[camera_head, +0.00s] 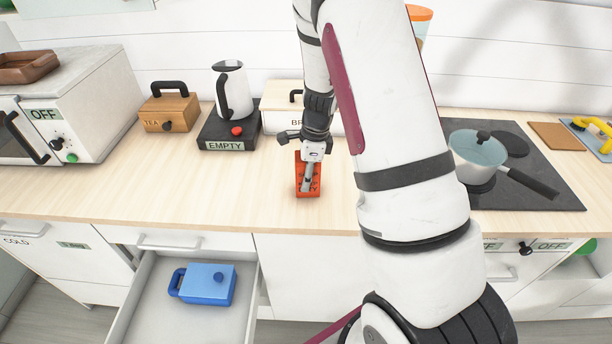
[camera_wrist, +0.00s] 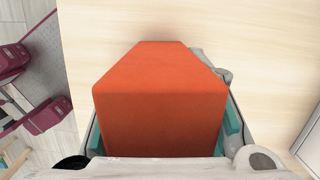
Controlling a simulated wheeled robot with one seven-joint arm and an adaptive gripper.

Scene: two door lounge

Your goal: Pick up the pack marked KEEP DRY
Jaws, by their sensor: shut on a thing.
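An orange-red pack (camera_head: 301,187) is on or just above the wooden counter, near its middle. It has dark marking on its top, mostly covered by my gripper and too small to read. My gripper (camera_head: 309,180) reaches down over the pack and is shut on it. In the wrist view the pack (camera_wrist: 160,110) fills the middle, between the teal pads of my gripper (camera_wrist: 163,135). I cannot tell whether the pack's underside touches the counter.
Behind stand a TEA box (camera_head: 170,112), a kettle (camera_head: 232,90) on a base marked EMPTY, and a partly hidden bread box (camera_head: 275,120). A pot (camera_head: 478,155) sits on the hob at right. An open drawer (camera_head: 140,300) below holds a blue box (camera_head: 208,284). The counter left of the pack is clear.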

